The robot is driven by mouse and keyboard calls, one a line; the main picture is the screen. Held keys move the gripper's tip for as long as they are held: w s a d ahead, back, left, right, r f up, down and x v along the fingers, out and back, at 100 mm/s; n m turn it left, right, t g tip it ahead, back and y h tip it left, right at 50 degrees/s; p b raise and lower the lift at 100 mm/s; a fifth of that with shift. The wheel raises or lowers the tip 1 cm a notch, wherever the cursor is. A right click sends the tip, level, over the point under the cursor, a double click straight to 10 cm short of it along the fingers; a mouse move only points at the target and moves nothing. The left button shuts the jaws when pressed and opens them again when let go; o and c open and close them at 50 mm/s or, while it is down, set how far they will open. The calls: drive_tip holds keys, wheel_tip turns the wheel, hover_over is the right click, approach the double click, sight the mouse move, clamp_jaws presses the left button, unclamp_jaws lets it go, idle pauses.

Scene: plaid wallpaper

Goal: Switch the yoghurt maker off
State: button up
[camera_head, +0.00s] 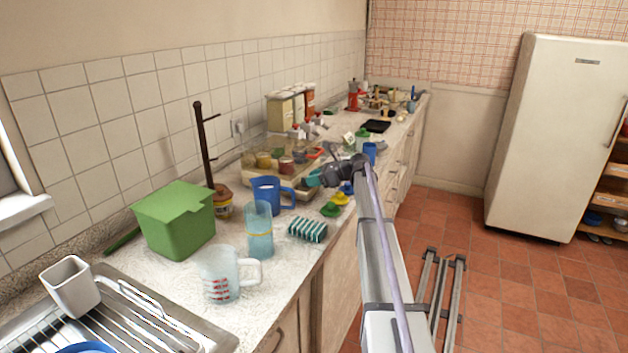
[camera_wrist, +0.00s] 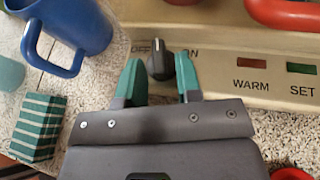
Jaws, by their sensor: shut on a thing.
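The yoghurt maker (camera_head: 303,189) stands on the counter, with jars under a clear cover. Its beige front panel (camera_wrist: 215,80) fills the upper right of the wrist view. A dark rotary knob (camera_wrist: 160,64) on the panel sits between a partly covered OFF label and an ON label. Its pale mark points upward, close to the OFF lettering. My gripper (camera_wrist: 158,66) has its green fingertips on either side of the knob and is shut on it. In the head view my gripper (camera_head: 318,179) is at the machine's front, and the knob is hidden there.
A blue jug (camera_wrist: 75,30) and a green-striped sponge (camera_wrist: 37,127) are left of my gripper. A green bin (camera_head: 172,225), a clear tumbler (camera_head: 259,235) and a measuring jug (camera_head: 220,275) stand nearer. WARM (camera_wrist: 252,62) and SET (camera_wrist: 301,68) lamps are right of the knob.

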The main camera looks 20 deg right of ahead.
drive_tip(key=shift+w, duration=0.1)
idle(0.4)
drive_tip(key=o, duration=0.5)
drive_tip(key=shift+o, duration=0.4)
drive_tip(key=shift+a+f+g, duration=0.1)
drive_tip(key=shift+a+g, duration=0.05)
drive_tip(key=shift+g, duration=0.15)
drive_tip(key=p+v, duration=0.4)
drive_tip(key=v, duration=0.6)
drive_tip(key=shift+s+d, duration=0.2)
drive_tip(key=shift+d, duration=0.15)
